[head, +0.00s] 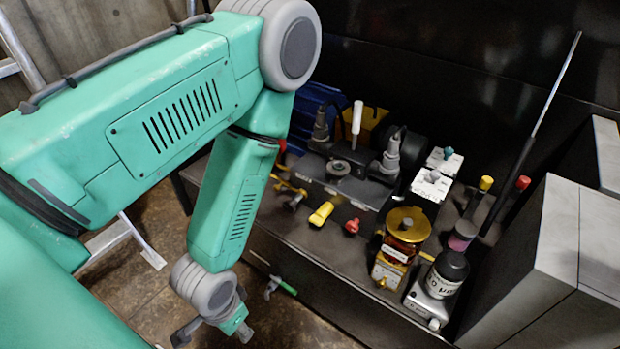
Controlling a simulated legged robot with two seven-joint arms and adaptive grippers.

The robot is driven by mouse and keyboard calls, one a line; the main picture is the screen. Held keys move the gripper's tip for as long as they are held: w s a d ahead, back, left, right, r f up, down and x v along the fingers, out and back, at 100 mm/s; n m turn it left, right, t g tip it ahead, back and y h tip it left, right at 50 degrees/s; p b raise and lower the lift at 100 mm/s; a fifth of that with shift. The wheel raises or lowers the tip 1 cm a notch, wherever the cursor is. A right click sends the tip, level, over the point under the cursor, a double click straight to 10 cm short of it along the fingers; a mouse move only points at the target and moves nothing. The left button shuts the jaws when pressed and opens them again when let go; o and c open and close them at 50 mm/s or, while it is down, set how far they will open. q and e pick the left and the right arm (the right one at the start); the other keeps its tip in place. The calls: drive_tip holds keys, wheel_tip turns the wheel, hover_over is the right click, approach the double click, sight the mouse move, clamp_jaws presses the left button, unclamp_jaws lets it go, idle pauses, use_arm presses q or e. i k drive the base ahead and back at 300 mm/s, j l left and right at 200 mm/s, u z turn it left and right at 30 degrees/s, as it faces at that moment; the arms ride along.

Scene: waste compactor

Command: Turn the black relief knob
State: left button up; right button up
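The black knob (447,275) is a black cylinder with a white lettered label band. It stands upright on a small light grey block (421,303) at the front right of the machine's deck. My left arm comes in from the left and bends downward. My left gripper (213,335) hangs at the lower left, in front of the deck and well apart from the knob. Its dark fingertips look spread, with nothing seen between them. My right gripper is not in view.
A gold-topped valve (407,226) stands just left of the knob, and a pink-grey cap (462,236) behind it. A tall lever (553,90) rises behind. A grey box (555,265) bounds the right side.

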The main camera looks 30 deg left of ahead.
sight(289, 205)
drive_tip(key=k+j+u, duration=0.15)
drive_tip(key=u, duration=0.3)
drive_tip(key=k+j+u, duration=0.15)
drive_tip(key=u, duration=0.25)
